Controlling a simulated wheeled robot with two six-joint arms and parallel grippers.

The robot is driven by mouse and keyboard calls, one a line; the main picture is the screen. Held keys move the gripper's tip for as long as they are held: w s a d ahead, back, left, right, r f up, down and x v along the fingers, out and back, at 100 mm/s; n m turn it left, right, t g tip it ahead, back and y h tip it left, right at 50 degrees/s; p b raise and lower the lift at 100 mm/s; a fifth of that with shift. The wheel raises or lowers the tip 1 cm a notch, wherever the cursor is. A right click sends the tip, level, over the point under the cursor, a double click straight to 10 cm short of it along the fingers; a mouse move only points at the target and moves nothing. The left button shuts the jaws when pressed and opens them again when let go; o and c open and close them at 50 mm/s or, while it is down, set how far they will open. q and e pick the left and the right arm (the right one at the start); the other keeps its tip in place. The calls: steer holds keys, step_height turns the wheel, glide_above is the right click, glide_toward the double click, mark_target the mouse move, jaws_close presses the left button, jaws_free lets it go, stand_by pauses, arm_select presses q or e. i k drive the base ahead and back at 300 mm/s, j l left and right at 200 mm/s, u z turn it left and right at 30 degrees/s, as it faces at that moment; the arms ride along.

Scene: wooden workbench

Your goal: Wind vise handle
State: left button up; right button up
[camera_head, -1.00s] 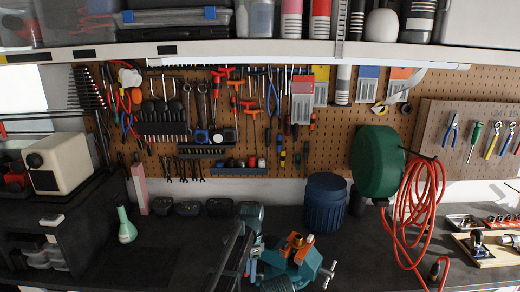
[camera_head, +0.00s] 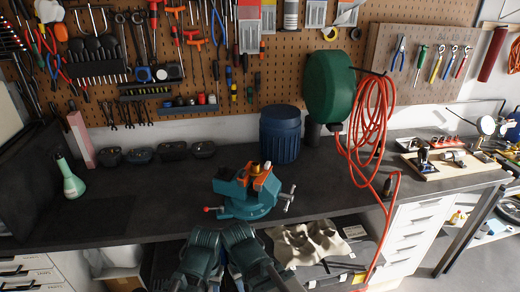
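A teal bench vise (camera_head: 243,203) with orange parts on top stands on the dark workbench, near its front edge at the middle of the head view. A grey metal handle (camera_head: 288,198) sticks out on its right side. A thin rod with a red knob (camera_head: 208,209) sticks out on its left side. Teal links of my two arms show at the bottom, in front of the bench and below the vise. I can make out no fingertips of either gripper. Nothing of mine touches the vise in this view.
A dark blue bin (camera_head: 281,134) stands behind the vise. A red hose (camera_head: 371,128) hangs from a green reel (camera_head: 329,87) to the right. A green bottle (camera_head: 71,181) stands at the left. Beige gloves (camera_head: 308,243) lie below the bench edge. The bench left of the vise is clear.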

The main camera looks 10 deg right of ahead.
mark_target(288, 197)
steer(key=k+l+z, duration=0.1)
steer(key=l+z, duration=0.3)
steer(key=l, duration=1.05)
steer(key=i+l+z, duration=0.15)
steer(key=l, duration=0.25)
